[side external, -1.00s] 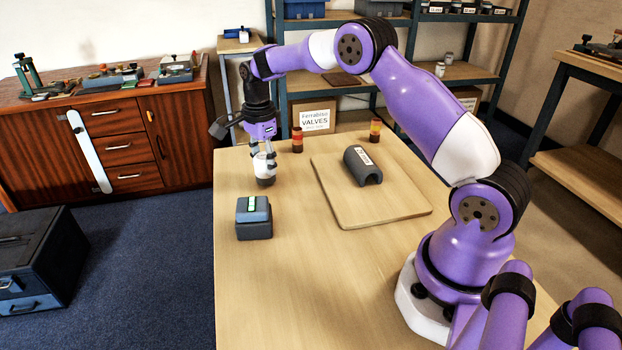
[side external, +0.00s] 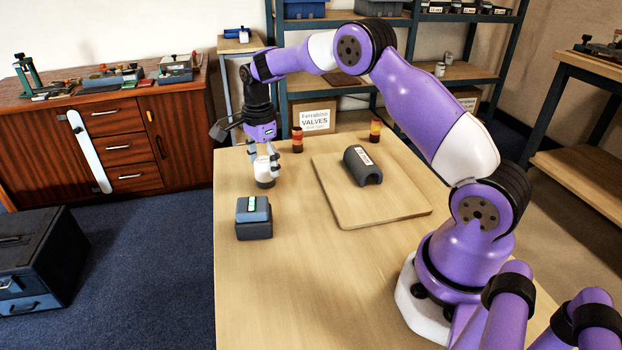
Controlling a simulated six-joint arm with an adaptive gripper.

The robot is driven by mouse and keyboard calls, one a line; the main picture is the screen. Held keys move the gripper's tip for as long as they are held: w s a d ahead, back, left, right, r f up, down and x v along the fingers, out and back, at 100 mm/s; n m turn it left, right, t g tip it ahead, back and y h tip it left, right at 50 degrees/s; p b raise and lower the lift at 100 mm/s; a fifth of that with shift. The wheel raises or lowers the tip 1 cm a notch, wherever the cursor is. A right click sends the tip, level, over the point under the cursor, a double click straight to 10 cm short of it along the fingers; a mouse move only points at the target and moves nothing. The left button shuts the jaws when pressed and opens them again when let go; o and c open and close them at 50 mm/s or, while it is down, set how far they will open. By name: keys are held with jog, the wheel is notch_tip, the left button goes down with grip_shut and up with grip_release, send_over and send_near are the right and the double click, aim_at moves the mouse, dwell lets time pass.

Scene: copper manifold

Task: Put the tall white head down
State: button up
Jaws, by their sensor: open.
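The tall white head (side external: 264,172) stands upright on the wooden table near its far left part, white above with a dark base. My gripper (side external: 265,157) points down over it. Its fingers are open, one on either side of the head's upper part. At this size I cannot tell whether a finger still touches it.
A blue-grey box (side external: 254,218) with a green display sits nearer on the table. A wooden board (side external: 385,205) carries a dark arched block (side external: 362,166). Two small red and amber cylinders (side external: 297,140) (side external: 375,132) stand toward the back. The near table (side external: 300,290) is clear.

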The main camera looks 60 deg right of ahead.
aim_at(263, 160)
jog(key=s+a+r+n+t, duration=0.1)
jog(key=s+a+r+n, duration=0.15)
jog(key=r, duration=0.65)
jog(key=s+a+r+n+t, duration=0.1)
jog(key=s+r+n, duration=0.15)
jog(key=r, duration=0.55)
jog(key=s+a+f+n+t, duration=0.1)
jog(key=s+a+n, duration=0.2)
jog(key=s+n, duration=0.5)
jog(key=s+a+f+n+t, duration=0.1)
jog(key=s+a+n, duration=0.3)
jog(key=s+n, duration=0.4)
jog(key=shift+s+f+t, duration=0.2)
jog(key=shift+f+t, duration=0.2)
jog(key=shift+t, duration=0.4)
